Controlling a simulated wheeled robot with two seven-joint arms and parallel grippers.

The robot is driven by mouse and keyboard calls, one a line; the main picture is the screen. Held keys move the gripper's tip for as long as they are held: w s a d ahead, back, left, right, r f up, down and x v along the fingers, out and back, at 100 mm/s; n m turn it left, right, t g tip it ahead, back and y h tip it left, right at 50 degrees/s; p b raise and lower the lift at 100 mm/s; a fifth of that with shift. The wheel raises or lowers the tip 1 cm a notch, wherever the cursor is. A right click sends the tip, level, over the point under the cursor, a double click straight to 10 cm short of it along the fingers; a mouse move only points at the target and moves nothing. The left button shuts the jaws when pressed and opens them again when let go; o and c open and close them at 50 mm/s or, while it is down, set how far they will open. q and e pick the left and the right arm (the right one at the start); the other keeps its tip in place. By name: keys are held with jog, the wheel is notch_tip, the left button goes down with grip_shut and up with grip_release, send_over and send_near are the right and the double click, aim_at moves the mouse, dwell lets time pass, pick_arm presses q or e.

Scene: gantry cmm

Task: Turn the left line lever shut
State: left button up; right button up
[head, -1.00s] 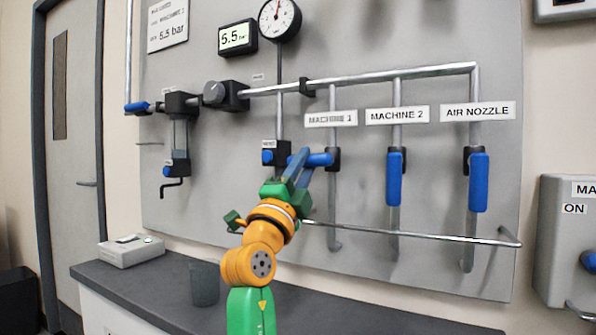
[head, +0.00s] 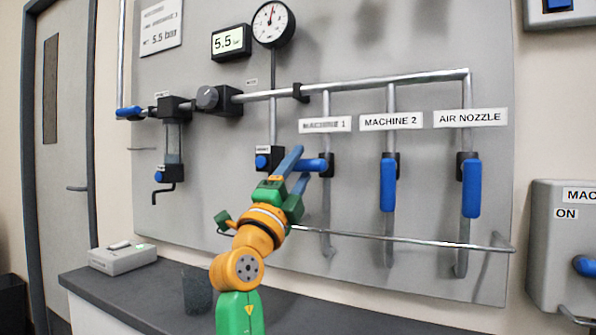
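The left line's lever (head: 311,165), under the MACHINE 1 label (head: 325,125), is a blue handle. It lies level, pointing left, across its vertical pipe. My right gripper (head: 297,165) is at the lever's left end. Its two blue-grey fingers are spread, one reaching above the lever and one below it. Whether either finger touches the lever cannot be told. The MACHINE 2 lever (head: 388,185) and the AIR NOZZLE lever (head: 471,188) hang straight down along their pipes. My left gripper is not in view.
A gauge (head: 272,22) and a 5.5 bar display (head: 231,42) are above the pipes. A thin rail (head: 400,238) runs in front of the lower pipes. A grey counter (head: 165,290) below bears a small box (head: 122,257) and a dark cup (head: 197,288).

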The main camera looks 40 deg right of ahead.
jog(key=shift+a+f, duration=0.1)
jog(key=shift+f, duration=0.05)
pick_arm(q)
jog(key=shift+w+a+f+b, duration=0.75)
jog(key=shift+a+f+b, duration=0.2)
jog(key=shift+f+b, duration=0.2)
pick_arm(e)
jog(key=v, duration=0.6)
jog(key=shift+s+a+f, duration=0.15)
jog(key=shift+a+f, duration=0.05)
jog(key=shift+a, duration=0.15)
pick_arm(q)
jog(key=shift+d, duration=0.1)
